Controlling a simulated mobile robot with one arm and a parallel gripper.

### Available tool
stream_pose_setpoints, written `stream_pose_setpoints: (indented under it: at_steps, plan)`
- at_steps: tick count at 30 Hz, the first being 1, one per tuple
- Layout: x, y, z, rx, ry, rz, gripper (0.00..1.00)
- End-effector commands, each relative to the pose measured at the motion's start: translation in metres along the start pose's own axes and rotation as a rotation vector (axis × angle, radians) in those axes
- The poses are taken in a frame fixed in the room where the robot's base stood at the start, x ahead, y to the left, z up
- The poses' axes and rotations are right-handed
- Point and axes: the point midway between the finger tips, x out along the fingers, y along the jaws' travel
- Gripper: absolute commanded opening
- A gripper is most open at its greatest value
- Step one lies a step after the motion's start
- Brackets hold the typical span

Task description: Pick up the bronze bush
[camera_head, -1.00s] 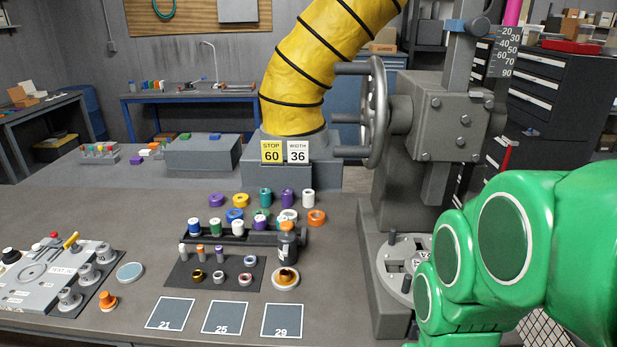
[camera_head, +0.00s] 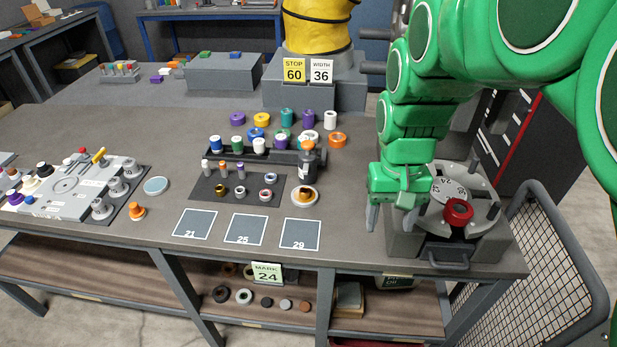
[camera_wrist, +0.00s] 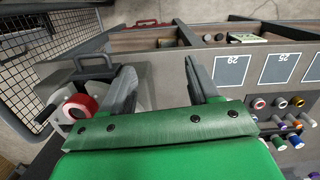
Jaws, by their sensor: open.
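A small bronze-coloured ring (camera_head: 222,190), which looks like the bronze bush, stands at the left end of the front row on a dark mat (camera_head: 208,198). A grey ring and a reddish-white ring stand to its right. A brown-gold piece (camera_head: 304,194) sits on a round pale dish right of the mat; I cannot tell its material. My gripper (camera_head: 390,222) is open and empty, pointing down over the bench's right part, well right of the mat. Its spread fingers (camera_wrist: 163,80) show in the wrist view, where small rings appear at the right edge.
A dark bottle (camera_head: 307,162) stands behind the dish, with several coloured spools behind the mat. A round machine table with a red ring (camera_head: 458,212) is just right of my gripper. Pads marked 21, 25 and 29 (camera_head: 301,234) lie in front. A grey fixture (camera_head: 75,185) stands left.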

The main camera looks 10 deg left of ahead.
Motion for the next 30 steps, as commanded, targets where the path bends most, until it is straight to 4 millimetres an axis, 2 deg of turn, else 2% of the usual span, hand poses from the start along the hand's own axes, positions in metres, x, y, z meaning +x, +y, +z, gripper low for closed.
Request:
stream_pose_setpoints:
  at_steps: [3, 15, 30]
  plan:
    - [0.000, -0.012, -0.031, -0.019, 0.012, 0.002, 0.61]
    - [0.013, -0.058, -0.123, -0.073, 0.045, 0.006, 0.61]
    - [0.043, -0.124, -0.212, -0.136, 0.081, 0.006, 0.61]
